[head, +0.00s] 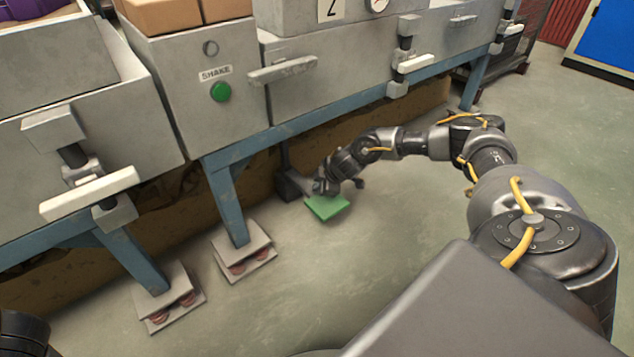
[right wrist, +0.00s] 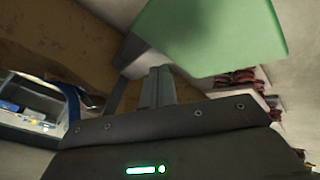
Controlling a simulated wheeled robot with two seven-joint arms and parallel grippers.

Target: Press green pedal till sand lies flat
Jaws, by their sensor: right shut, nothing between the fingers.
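The green pedal (head: 327,207) is a flat plate low at the foot of the machine, in the middle of the head view. In the right wrist view the green pedal (right wrist: 212,38) fills the top right, close to my fingers. My right gripper (head: 322,186) is shut and empty, at the pedal's far left edge. Its closed fingers (right wrist: 158,88) also show in the right wrist view, beside the pedal in the picture. I cannot tell whether they touch it. No sand shows in either view. My left gripper is out of view.
A grey machine on blue legs runs across the back, with a SHAKE label (head: 215,73) above a green button (head: 221,92). White handles, such as the lower left one (head: 90,194), stick out. Sprung feet (head: 244,252) stand under the legs. The floor right of the pedal is clear.

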